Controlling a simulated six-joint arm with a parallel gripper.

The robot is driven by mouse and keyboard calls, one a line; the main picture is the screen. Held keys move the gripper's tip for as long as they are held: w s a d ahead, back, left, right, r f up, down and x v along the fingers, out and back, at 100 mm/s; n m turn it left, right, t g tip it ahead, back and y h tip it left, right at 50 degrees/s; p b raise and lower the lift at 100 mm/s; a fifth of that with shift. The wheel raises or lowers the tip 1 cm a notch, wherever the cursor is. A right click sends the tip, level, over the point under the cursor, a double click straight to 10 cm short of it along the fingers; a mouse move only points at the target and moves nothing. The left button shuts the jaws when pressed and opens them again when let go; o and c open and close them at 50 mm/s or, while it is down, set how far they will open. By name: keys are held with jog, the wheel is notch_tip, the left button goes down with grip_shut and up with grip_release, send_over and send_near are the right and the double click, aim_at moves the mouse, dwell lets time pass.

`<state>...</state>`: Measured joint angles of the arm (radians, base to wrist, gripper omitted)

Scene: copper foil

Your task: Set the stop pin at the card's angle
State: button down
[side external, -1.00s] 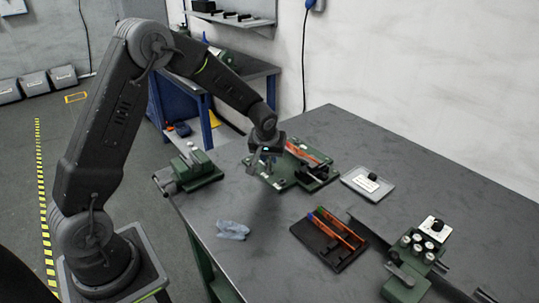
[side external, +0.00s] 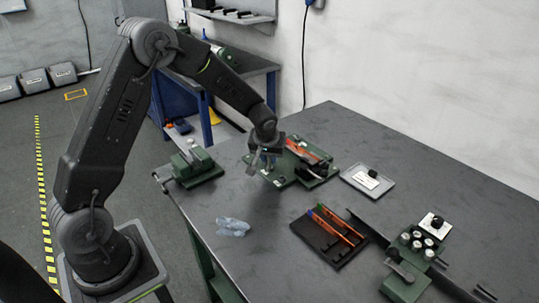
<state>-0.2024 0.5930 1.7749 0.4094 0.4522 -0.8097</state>
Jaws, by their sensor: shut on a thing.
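My gripper (side external: 262,165) is at the left end of the green plate fixture (side external: 290,182) on the bench. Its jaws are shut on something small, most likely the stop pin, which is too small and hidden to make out. An orange-red strip (side external: 302,151) lies along the back of the fixture, with a black block (side external: 318,168) at its right side. A card in a grey tray (side external: 368,181) with a black knob on it lies right of the fixture; its writing is too small to read.
A green vise (side external: 195,167) stands at the bench's left edge. A crumpled pale-blue cloth (side external: 232,227) lies in front. A black tray (side external: 328,238) holds orange strips. A green device with white-topped knobs (side external: 410,262) stands at right. The bench between cloth and fixture is clear.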

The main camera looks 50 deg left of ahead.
jog(key=shift+f, duration=0.5)
dwell(0.8)
jog(key=c, duration=1.3)
grip_release()
jog(key=shift+r, duration=0.1)
jog(key=shift+r, duration=1.4)
jog(key=o, duration=0.5)
jog(key=shift+r, duration=0.1)
